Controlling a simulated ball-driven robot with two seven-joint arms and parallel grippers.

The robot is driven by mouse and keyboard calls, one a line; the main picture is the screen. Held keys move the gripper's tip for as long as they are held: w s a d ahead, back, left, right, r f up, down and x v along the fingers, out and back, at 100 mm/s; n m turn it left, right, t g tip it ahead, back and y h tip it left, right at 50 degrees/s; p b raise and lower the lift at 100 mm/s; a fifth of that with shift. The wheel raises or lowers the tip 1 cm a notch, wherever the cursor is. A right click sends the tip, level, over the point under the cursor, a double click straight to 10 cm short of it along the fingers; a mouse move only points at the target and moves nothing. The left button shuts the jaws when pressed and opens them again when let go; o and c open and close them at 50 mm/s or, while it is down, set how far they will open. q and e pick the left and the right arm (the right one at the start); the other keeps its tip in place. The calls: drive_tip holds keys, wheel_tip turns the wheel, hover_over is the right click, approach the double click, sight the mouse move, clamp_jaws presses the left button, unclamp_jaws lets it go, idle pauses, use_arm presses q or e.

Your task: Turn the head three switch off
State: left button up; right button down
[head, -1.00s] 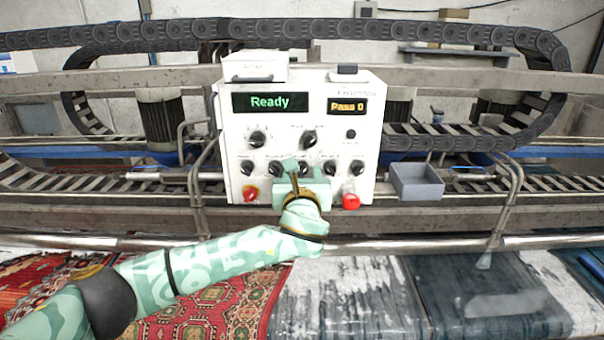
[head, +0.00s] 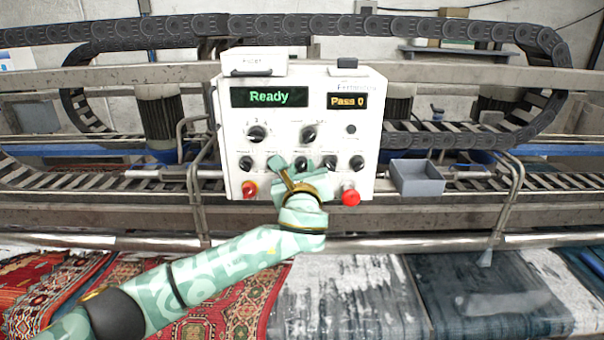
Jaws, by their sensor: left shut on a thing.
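A white control panel (head: 293,112) shows "Ready" and "Pass 0" on its two displays. A lower row of several black knobs runs across it; their small labels are too blurred to read. The middle knob of this row, taken as the head three switch (head: 302,163), is partly hidden by my gripper. My left gripper (head: 291,166) is at the panel, its jaws around this knob and shut on it. The wrist is tilted, and the exact finger contact is hard to see. My right gripper is not in view.
A grey bin (head: 417,179) is right of the panel. A metal rail (head: 400,243) crosses in front, above the rugs (head: 215,300).

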use_arm(q)
drive_tip(key=n+b, duration=0.3)
drive_tip(key=n, duration=0.9)
drive_tip(key=shift+n, duration=0.4)
idle(0.3)
drive_tip(key=o, duration=1)
